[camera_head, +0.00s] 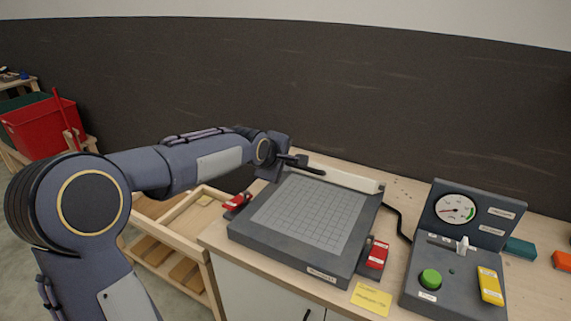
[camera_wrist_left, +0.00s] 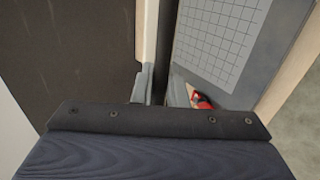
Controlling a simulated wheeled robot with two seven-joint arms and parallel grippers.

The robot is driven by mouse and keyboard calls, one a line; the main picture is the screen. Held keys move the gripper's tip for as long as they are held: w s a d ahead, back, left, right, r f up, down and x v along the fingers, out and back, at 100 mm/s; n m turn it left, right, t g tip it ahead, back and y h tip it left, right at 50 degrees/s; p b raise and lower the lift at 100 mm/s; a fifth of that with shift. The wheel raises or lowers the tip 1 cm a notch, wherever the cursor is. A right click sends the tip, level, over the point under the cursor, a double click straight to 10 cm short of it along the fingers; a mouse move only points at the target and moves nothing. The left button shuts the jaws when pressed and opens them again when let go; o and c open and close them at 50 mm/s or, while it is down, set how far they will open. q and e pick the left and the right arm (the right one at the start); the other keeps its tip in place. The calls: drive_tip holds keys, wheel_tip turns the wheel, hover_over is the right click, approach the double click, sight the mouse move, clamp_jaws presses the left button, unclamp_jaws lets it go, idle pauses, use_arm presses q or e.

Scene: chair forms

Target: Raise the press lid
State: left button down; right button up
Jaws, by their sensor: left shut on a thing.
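The press (camera_head: 285,255) is a dark grey slab on the wooden bench, its gridded plate (camera_head: 312,212) uncovered. A pale, narrow bar (camera_head: 345,179) runs along the press's back edge; it looks like the lid stood up and seen nearly edge-on. The fingertips' contact is partly hidden. My right gripper is not in view.
Red clamps sit at the press's left (camera_head: 237,202) and right (camera_head: 377,254). A control box (camera_head: 440,275) with a gauge (camera_head: 455,208) and green button stands at right. A yellow note (camera_head: 371,299) lies in front. A wooden rack (camera_head: 175,225) stands left of the bench; a dark wall is behind.

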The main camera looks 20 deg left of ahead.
use_arm(q)
drive_tip(key=c, duration=1.8)
unclamp_jaws()
